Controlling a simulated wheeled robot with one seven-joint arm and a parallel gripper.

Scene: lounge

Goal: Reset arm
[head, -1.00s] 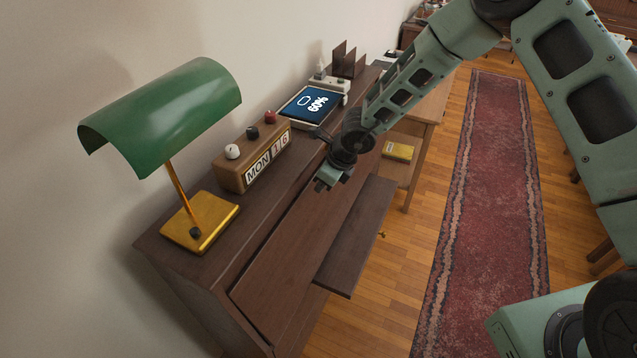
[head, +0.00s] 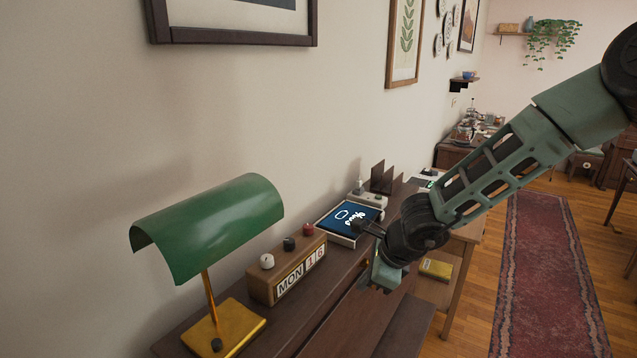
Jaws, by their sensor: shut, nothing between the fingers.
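My gripper (head: 380,284) is at the end of my green arm, which reaches in from the right. It hangs over the front part of the dark wooden desk (head: 336,318), right of the calendar block. The fingers are small in this view and point down; they look shut, with nothing seen in them. My wrist covers part of the desk behind it.
A green-shaded lamp (head: 212,222) and a wooden calendar block (head: 290,272) stand on the desk. A small table with a yellow book (head: 435,269) is beyond. A red rug (head: 545,275) lies on open floor at right.

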